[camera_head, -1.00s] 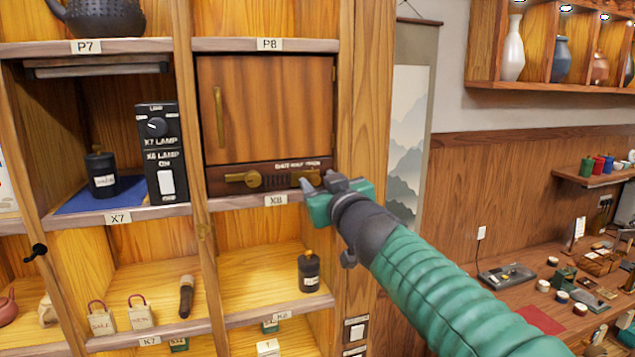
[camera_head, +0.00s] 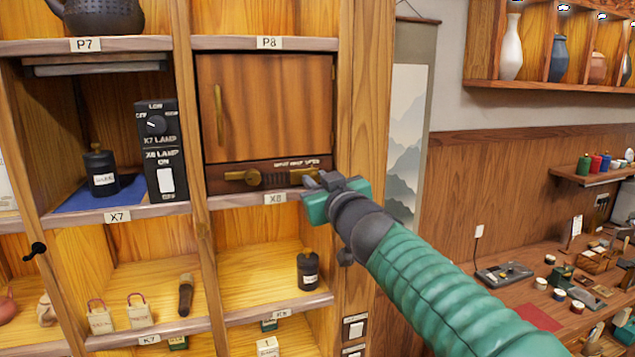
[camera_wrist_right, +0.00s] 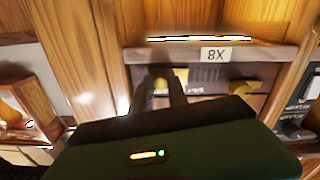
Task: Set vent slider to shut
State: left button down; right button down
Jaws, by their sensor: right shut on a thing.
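The vent slider (camera_head: 311,173) is a small brass piece at the right end of a dark wooden strip (camera_head: 219,181) under the closed cabinet door. Small white lettering runs above it, too small to read surely. My right gripper (camera_head: 314,181) is at that right end, its fingers shut on the slider and hiding part of it. In the right wrist view, upside down, the fingers (camera_wrist_right: 166,88) reach the strip next to a dark slotted grille (camera_wrist_right: 205,97). A separate brass latch (camera_head: 240,178) sits left of the grille. My left gripper is out of view.
The wooden door (camera_head: 265,108) with its brass handle (camera_head: 219,115) is above the strip. The X8 shelf edge (camera_head: 240,200) runs just below. A black lamp switch box (camera_head: 162,150) stands to the left. A wooden post (camera_head: 358,120) rises close to my right gripper.

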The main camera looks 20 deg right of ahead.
aim_at(279, 179)
jog(key=shift+f, duration=0.1)
dwell(0.6)
jog(key=a+b, duration=0.4)
jog(key=a, duration=0.1)
jog(key=shift+s+a+f+b, duration=0.1)
jog(key=shift+a+f+b, duration=0.1)
jog(key=shift+a+b, duration=0.15)
jog(key=shift+a+r, duration=0.1)
jog(key=shift+a, duration=0.2)
jog(key=shift+r, duration=0.1)
jog(key=c, duration=1.6)
grip_release()
jog(key=shift+d, duration=0.1)
jog(key=shift+c, duration=0.2)
jog(key=o, duration=0.3)
jog(key=shift+o, duration=0.2)
jog(key=shift+a, duration=0.35)
